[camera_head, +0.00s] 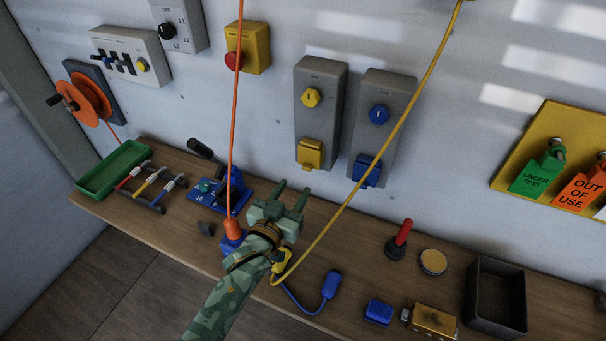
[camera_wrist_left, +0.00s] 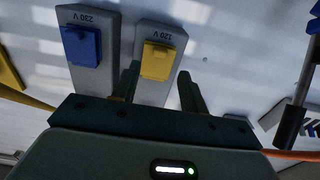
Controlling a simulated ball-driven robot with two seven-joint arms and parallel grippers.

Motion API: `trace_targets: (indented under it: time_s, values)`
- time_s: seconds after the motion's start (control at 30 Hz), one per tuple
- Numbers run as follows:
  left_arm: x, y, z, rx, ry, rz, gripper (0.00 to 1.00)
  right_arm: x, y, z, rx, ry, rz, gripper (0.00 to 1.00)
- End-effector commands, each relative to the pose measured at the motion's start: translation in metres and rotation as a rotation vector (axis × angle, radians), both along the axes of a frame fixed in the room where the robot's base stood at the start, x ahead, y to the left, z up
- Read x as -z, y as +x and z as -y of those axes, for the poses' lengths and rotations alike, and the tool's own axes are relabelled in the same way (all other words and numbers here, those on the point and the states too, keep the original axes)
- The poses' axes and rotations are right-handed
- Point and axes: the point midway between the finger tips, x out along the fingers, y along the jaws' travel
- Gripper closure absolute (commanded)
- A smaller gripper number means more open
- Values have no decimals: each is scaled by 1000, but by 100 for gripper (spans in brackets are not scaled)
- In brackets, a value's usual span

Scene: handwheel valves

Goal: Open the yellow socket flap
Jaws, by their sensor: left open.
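The yellow socket flap (camera_head: 310,153) sits low on the left grey switch box (camera_head: 319,112), under a yellow knob (camera_head: 310,97), and looks shut. In the left wrist view, which shows the wall upside down, the flap (camera_wrist_left: 157,62) lies between my finger lines, beneath "120 V" lettering. My left gripper (camera_head: 292,194) is open and empty, below and in front of the flap, apart from it. Its two fingers (camera_wrist_left: 160,88) show in the wrist view, the left one overlapping the box's edge. My right gripper is in neither view.
A second grey box (camera_head: 383,125) with a blue flap (camera_head: 366,170) is close on the right. An orange cord (camera_head: 236,110) and a yellow cord (camera_head: 420,90) hang beside my left arm. The bench (camera_head: 350,235) below holds a blue vise-like tool, plugs and a black bin (camera_head: 496,296).

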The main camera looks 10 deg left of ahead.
Motion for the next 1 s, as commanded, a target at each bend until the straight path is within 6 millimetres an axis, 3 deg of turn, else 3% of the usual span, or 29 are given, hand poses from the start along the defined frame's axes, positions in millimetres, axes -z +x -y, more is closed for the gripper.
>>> trace_targets:
  time_s: [0.1,0.3,0.7,0.87,1.0]
  values:
    - [1,27,9,0,0,1,56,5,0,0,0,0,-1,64]
    - [1,55,17,-1,-1,0,56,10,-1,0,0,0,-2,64]
    - [1,63,20,-1,0,-1,56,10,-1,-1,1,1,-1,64]
    - [1,63,20,0,0,-1,100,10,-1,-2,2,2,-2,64]
    - [0,62,20,0,1,-3,100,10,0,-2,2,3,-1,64]
